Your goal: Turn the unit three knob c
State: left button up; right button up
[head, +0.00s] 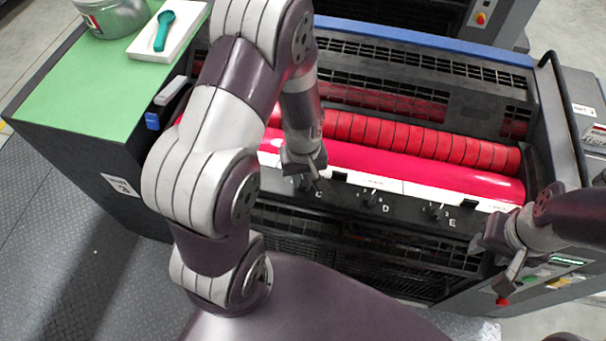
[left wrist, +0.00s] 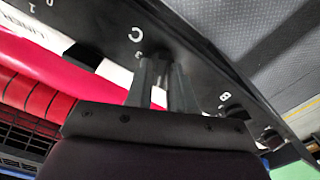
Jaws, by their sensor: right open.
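Knob c (head: 304,185) is a small dark knob on the black panel strip (head: 410,206), beside its white letter C. My left gripper (head: 307,175) is right at it, with its fingers pointing down to the panel. In the left wrist view, the two dark fingers (left wrist: 162,82) reach the panel just below the letter C with a narrow gap between them. They hide the knob there, so I cannot tell whether they press on it. My right gripper (head: 497,262) is open and empty at the right end of the unit, away from the knobs.
Knob D (head: 371,198) and knob E (head: 436,211) sit further right on the same strip. A red roller (head: 430,170) lies behind it. A green-topped cabinet (head: 90,100) at left carries a tub (head: 112,18) and a teal spoon on a white tray (head: 170,42).

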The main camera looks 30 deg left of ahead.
aim_at(303, 180)
pick_arm(q)
jog(key=shift+o, duration=0.6)
jog(key=shift+r, duration=0.1)
notch_tip(303, 180, up, 13)
jog(key=b, duration=0.1)
jog(key=shift+f, duration=0.2)
